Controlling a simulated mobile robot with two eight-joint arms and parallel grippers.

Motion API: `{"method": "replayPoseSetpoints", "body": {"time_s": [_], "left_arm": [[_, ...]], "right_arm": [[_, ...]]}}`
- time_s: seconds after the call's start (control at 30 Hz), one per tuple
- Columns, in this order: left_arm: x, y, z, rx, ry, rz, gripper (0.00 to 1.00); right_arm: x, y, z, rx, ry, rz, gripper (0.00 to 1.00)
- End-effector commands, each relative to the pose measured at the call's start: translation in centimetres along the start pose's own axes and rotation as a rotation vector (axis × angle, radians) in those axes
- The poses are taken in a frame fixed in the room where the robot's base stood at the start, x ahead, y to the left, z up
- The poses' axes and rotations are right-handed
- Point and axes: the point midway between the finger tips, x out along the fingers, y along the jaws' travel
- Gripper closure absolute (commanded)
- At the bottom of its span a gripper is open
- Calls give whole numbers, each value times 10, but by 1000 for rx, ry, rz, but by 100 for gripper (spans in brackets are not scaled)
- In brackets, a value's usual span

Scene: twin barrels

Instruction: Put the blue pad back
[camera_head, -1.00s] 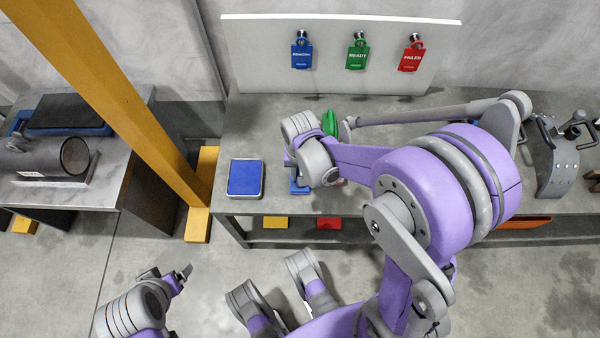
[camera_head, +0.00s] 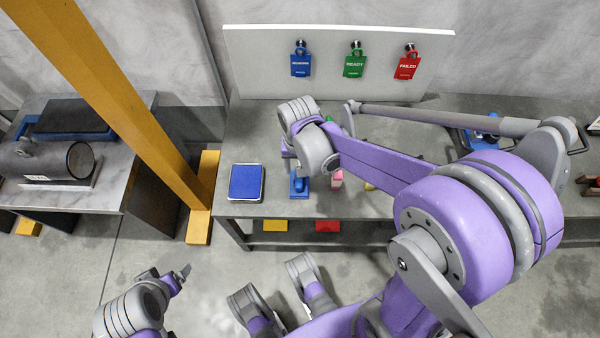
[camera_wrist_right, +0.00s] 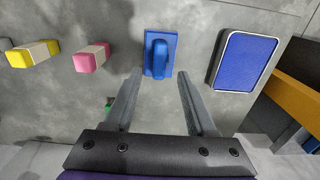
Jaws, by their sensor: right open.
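A flat blue pad with a silver rim (camera_head: 246,182) lies on the grey bench near its front left corner. It also shows in the right wrist view (camera_wrist_right: 243,62), to the right of my right gripper. A blue block with a raised rounded handle (camera_wrist_right: 160,55) lies on the bench beside the pad; it also shows in the head view (camera_head: 298,185). My right gripper (camera_wrist_right: 158,82) is open and empty, its fingertips just short of this block, one to each side. My left gripper (camera_head: 183,275) is low at the left, away from the bench; its jaw gap is unclear.
A pink block (camera_wrist_right: 92,57) and a yellow block (camera_wrist_right: 33,54) lie left of the handled block. Blue, green and red tags hang on a white board (camera_head: 250,70) behind. A yellow post (camera_head: 125,110) stands left of the bench (camera_head: 235,125). My right arm hides much of the bench.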

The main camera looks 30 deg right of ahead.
Motion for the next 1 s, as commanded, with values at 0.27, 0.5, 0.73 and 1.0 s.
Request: {"method": "replayPoseSetpoints", "body": {"time_s": [0.27, 0.5, 0.73, 1.0], "left_arm": [[-15, 0, -5, 0, 5, 0, 16], [-16, 0, -6, 0, 6, 0, 16], [-16, 0, -5, 0, 6, 0, 16], [-16, 0, -5, 0, 6, 0, 16]], "right_arm": [[-42, 0, 0, 0, 0, 0, 44], [-61, 6, 24, -94, 62, -29, 44], [-79, 21, 77, -337, 236, -86, 44], [-77, 32, 112, -522, 379, -110, 44]]}}
